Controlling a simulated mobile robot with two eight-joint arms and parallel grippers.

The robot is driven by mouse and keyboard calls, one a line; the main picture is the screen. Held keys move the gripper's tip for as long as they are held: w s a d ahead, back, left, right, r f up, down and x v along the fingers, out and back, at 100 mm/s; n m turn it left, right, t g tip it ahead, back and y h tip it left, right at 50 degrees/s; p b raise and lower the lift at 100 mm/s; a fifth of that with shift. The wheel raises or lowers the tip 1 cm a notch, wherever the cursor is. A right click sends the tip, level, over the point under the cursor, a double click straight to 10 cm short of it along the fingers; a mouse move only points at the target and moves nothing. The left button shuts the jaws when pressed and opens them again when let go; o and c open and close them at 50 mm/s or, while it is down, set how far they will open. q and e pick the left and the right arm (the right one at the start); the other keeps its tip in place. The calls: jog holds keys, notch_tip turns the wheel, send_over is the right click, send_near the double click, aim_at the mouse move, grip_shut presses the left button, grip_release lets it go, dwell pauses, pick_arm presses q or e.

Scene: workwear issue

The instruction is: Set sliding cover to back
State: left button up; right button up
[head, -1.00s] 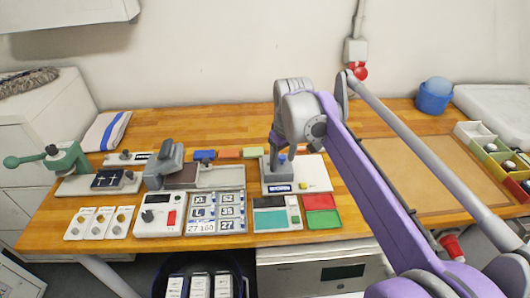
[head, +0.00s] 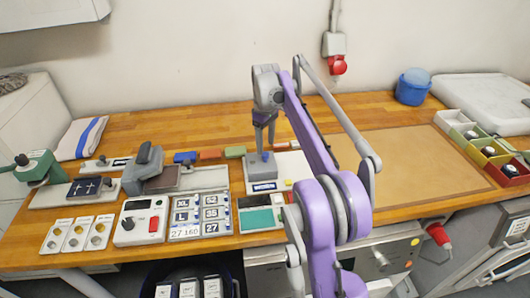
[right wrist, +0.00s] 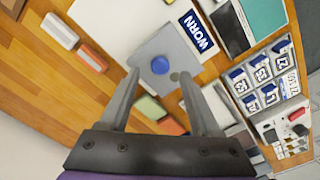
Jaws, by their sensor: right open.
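The likely sliding cover is a grey block (head: 261,171) with a blue knob on top. It sits on a white base (head: 290,168) with a dark label at the front. In the right wrist view, the grey cover (right wrist: 178,45) shows its round blue knob (right wrist: 160,65) and the base's label reads "WORN". My right gripper (head: 263,143) points down just above the knob. In the wrist view, its open fingers (right wrist: 160,78) stand apart with the knob in the gap near their tips. I cannot tell whether they touch the cover. My left gripper is not in view.
Blue, orange and green blocks (head: 235,151) lie behind the base. A grey device with a dark plate (head: 164,178) and a panel of number tags (head: 200,215) stand left. A brown mat (head: 410,170) and small bins (head: 480,150) lie right.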

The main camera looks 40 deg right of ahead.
aim_at(265, 154)
jog(key=shift+f, duration=1.8)
grip_shut()
